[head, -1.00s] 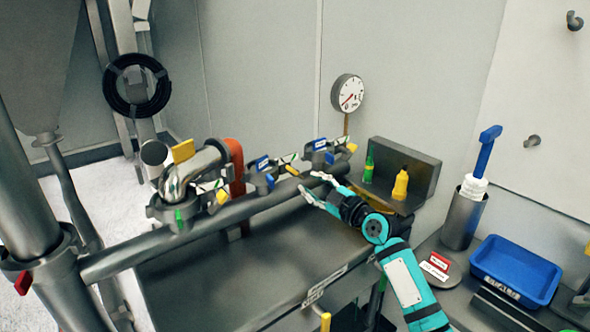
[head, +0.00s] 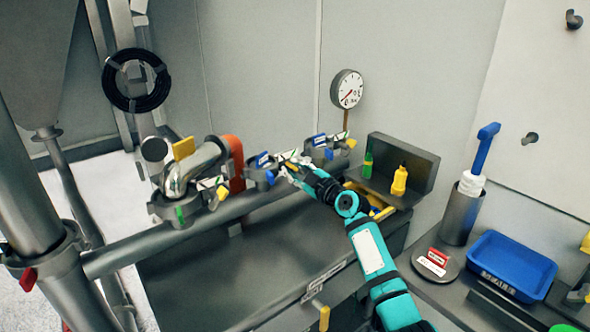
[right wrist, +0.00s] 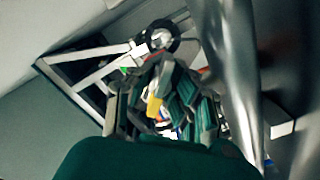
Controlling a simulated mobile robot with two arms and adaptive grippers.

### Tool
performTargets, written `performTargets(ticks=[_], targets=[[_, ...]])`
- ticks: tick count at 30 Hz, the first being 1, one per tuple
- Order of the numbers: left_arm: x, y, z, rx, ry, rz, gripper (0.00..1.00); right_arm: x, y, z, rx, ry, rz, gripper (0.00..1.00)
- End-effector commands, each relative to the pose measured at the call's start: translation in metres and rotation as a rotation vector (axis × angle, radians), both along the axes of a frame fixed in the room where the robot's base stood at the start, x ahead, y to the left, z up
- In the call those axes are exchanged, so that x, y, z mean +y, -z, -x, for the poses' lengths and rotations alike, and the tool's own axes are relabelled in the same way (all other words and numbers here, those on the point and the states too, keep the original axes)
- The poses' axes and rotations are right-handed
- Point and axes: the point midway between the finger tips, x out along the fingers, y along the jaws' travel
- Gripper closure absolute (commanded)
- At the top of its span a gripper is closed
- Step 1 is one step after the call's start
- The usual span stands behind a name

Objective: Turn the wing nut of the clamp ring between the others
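Three clamp rings sit along the grey pipe (head: 245,207). The left clamp ring (head: 165,208) is beside the bent steel tube. The middle clamp ring (head: 260,178) has a blue tag, and the right clamp ring (head: 322,154) is farther back. My right gripper (head: 284,168) is at the right side of the middle clamp ring and partly covers it, so its wing nut is hard to make out there. In the right wrist view a yellow piece (right wrist: 154,105), seemingly a wing nut, shows between the spread fingers. Contact cannot be told. My left gripper is out of view.
An orange-red curved part (head: 235,160) stands left of the middle clamp ring. A dial gauge (head: 347,88), a grey tray with a green bottle (head: 368,165) and yellow bottle (head: 400,180), and a blue bin (head: 512,268) are to the right. The grey table front is clear.

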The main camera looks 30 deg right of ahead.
Motion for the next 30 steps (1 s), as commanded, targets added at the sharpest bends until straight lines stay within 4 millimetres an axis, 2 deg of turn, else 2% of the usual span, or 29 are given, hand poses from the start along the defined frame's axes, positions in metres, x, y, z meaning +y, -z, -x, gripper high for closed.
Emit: performTargets(ticks=[2, 17, 30], targets=[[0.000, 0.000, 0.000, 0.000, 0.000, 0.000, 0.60, 0.000, 0.000, 0.000, 0.001, -0.001, 0.000, 1.00], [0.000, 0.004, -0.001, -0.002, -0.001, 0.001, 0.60, 0.000, 0.001, 0.000, 0.006, -0.001, -0.072, 1.00], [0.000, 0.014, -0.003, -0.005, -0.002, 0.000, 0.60, 0.001, 0.002, 0.000, 0.036, -0.001, -0.427, 1.00]])
